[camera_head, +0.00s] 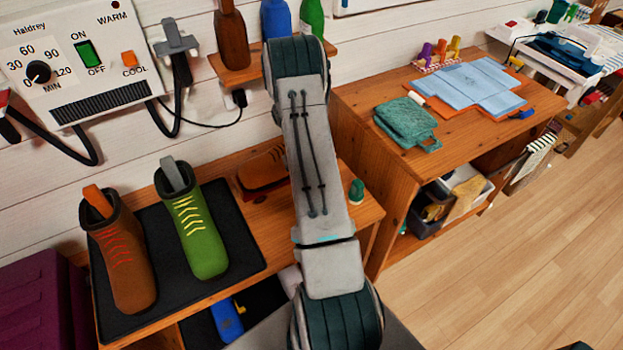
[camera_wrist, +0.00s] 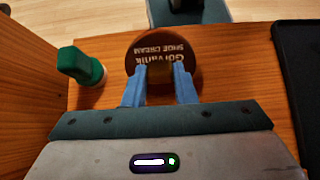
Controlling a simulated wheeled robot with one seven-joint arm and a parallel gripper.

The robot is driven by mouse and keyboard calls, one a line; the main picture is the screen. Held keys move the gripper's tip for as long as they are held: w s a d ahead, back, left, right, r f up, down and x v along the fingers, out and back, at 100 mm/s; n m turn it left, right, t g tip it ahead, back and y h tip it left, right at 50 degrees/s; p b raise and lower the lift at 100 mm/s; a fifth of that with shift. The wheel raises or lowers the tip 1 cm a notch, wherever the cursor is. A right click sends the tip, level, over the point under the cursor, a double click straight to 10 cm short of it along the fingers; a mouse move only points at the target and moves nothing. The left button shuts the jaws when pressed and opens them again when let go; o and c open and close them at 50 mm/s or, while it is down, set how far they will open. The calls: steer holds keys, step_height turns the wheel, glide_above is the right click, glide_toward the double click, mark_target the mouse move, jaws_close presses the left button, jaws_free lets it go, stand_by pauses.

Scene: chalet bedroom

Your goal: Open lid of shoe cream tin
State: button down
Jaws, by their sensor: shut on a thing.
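In the wrist view, the shoe cream tin (camera_wrist: 147,46) is a round brown tin, and its lettering reads upside down. It stands on the wooden bench top (camera_wrist: 215,75). My gripper (camera_wrist: 160,72) has its two blue fingers over the near part of the tin, closed on a brownish part between them. I cannot tell how much of the lid the fingers hold, or whether the lid is apart from the tin's base. In the head view my arm hides the tin and the gripper.
A small green-capped bottle (camera_wrist: 82,66) stands left of the tin; it also shows in the head view (camera_head: 357,192). A black mat (camera_head: 243,245) carries a brown boot (camera_head: 125,262) and a green boot (camera_head: 203,230). A bottle shelf (camera_head: 330,48) hangs above.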

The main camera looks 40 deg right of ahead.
steer(key=shift+w+f+g, duration=0.1)
steer(key=shift+w+g, duration=0.1)
steer(key=shift+g, duration=0.3)
steer(key=c, duration=1.2)
jaws_free()
steer(key=shift+o, duration=0.2)
steer(key=s+d+r+b, duration=0.1)
steer(key=s+d+r, duration=0.5)
steer(key=s+r, duration=0.4)
steer(key=shift+r, duration=0.55)
steer(key=shift+s, duration=0.1)
